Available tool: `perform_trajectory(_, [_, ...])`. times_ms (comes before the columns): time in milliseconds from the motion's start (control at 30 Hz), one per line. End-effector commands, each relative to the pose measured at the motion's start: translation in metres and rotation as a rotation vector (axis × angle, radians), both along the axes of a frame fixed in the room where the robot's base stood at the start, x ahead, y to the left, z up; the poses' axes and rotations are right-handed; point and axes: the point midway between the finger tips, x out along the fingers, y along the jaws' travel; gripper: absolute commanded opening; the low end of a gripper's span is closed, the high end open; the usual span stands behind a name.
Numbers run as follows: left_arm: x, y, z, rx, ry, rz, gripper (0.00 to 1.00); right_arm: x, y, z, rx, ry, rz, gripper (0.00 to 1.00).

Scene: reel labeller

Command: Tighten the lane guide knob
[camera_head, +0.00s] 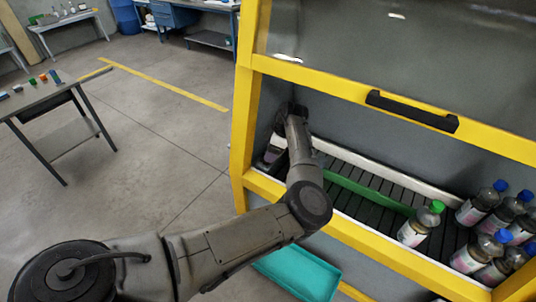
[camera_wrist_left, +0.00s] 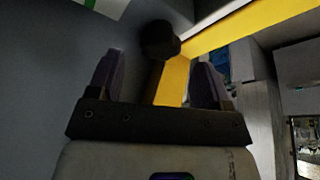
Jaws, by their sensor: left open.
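My left arm reaches through the opening of the yellow-framed machine (camera_head: 243,120). My left gripper (camera_head: 268,157) is inside at the left end, small and partly hard to make out. In the left wrist view its two fingers (camera_wrist_left: 157,80) stand wide apart with nothing between them. A dark round knob (camera_wrist_left: 160,40) shows just beyond the fingertips, nearer the left finger; I cannot tell whether it touches. I cannot make out the knob in the head view. A green lane guide (camera_head: 365,190) runs along the dark slatted conveyor. My right gripper is not in view.
A green-capped bottle (camera_head: 415,226) stands by the guide's right end. Several blue-capped bottles (camera_head: 480,205) stand further right. The raised clear door with its black handle (camera_head: 411,111) is above my arm. A teal tray (camera_head: 298,273) lies below the machine's front.

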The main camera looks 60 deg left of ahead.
Motion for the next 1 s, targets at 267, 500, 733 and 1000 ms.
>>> perform_trajectory(267, [-0.008, 0.006, -0.025, -0.001, 0.001, -0.001, 0.72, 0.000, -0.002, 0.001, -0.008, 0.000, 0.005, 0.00])
perform_trajectory(500, [-0.010, 0.007, -0.030, -0.001, 0.001, 0.000, 0.72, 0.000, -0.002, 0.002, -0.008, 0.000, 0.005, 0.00])
perform_trajectory(733, [-0.010, 0.008, -0.030, 0.000, 0.000, 0.000, 0.69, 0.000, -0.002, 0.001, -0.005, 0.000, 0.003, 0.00])
perform_trajectory(1000, [-0.010, 0.008, -0.030, 0.000, 0.000, 0.000, 0.44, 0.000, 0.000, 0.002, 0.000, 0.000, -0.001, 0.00])
